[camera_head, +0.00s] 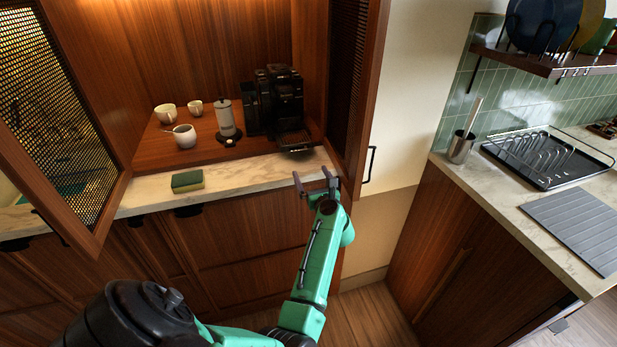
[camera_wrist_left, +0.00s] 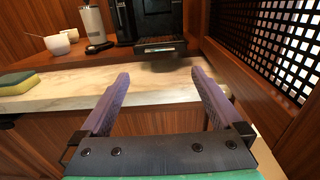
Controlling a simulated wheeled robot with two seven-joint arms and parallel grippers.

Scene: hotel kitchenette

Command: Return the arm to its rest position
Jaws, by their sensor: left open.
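My left gripper (camera_head: 316,184) is open and empty, in front of the marble counter's edge near the right side of the cabinet. Its green arm reaches up from the bottom of the head view. In the left wrist view its two purple fingers (camera_wrist_left: 161,105) are spread apart with nothing between them. My right gripper is not in view.
A coffee machine (camera_head: 283,108), a white canister (camera_head: 226,118) and white cups (camera_head: 185,136) stand inside the open cabinet. A sponge (camera_head: 187,181) lies on the marble counter (camera_head: 240,175). Mesh doors (camera_head: 62,130) stand open. A dish rack (camera_head: 548,158) is on the right counter.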

